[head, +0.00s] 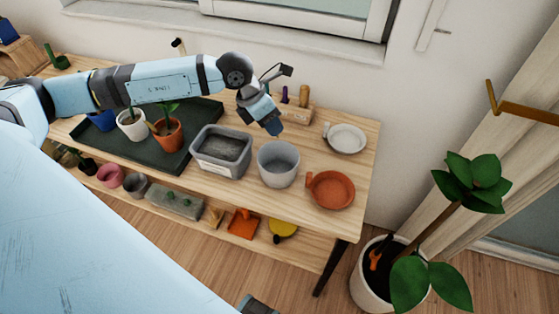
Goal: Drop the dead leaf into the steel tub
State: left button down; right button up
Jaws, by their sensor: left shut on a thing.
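My left gripper (270,125) points down just above the back rim of the round grey steel tub (278,177), on the right half of the wooden bench. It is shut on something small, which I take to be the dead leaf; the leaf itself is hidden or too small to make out. The tub is upright, and its visible inside looks empty. My right gripper is not clearly in view.
A grey rectangular bin of dark soil (222,170) stands left of the tub. A terracotta dish (330,190) and white dish (346,138) stand right. Potted plants sit on a dark tray (90,147). A large potted plant (365,285) stands on the floor right.

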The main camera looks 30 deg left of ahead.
pick_arm(q)
notch_tip(320, 180, down, 5)
jog(key=shift+r+b, duration=0.2)
jog(key=shift+b, duration=0.8)
jog(key=c, duration=1)
grip_release()
jog(key=shift+o, duration=0.2)
jog(key=shift+r, duration=0.1)
jog(key=v, duration=1.3)
jog(key=shift+a+r, duration=0.2)
jog(key=shift+r, duration=0.1)
jog(key=shift+s, duration=0.15)
